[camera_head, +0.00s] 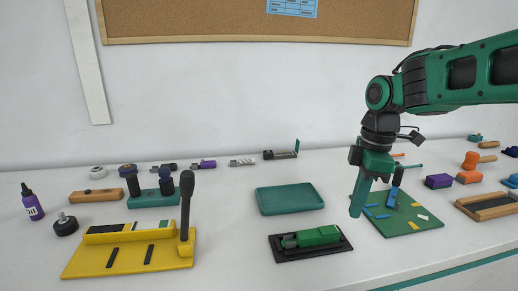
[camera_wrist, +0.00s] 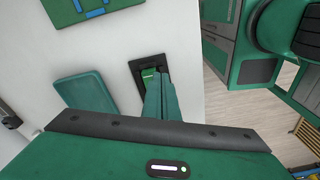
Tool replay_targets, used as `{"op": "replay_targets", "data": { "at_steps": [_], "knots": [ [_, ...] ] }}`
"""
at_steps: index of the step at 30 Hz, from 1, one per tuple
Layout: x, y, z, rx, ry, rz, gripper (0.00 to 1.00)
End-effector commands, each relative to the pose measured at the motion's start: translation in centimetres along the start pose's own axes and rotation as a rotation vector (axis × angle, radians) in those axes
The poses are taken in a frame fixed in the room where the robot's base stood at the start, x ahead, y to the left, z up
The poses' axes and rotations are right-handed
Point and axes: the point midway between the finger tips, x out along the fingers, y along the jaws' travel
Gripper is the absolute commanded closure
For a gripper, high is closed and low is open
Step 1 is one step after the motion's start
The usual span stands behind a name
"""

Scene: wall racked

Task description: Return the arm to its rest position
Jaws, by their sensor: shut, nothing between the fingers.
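My green arm (camera_head: 455,78) reaches in from the right edge of the head view, above the bench. My gripper (camera_head: 357,208) hangs from it, pointing down. Its fingers are shut with nothing between them. How high the fingertips are above the bench is hard to tell.
The teal tray (camera_head: 289,199) and black tray (camera_head: 276,251) with a green block (camera_head: 318,236) lie left of my gripper. The green mat (camera_head: 405,225) lies close at its right. A yellow fixture (camera_head: 130,255) with an upright dark handle stands left. A corkboard (camera_head: 200,20) hangs behind.

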Motion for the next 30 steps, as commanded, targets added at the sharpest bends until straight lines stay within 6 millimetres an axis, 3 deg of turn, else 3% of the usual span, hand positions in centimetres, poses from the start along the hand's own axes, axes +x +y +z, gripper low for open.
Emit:
{"op": "replay_targets", "data": {
  "at_steps": [1,6,12,15,19,30],
  "knots": [
    [0.2,-1.0,2.3,0.153,-0.006,0.009,1.00],
    [1.8,-5.1,9.9,0.759,-0.026,0.040,1.00],
    [4.3,-11.3,16.9,1.410,-0.035,0.066,1.00],
    [5.5,-13.8,18.9,1.645,-0.037,0.074,1.00],
    [6.4,-15.7,20.3,1.825,-0.039,0.081,1.00],
    [6.8,-16.3,20.6,1.883,-0.040,0.083,1.00]
  ]
}}
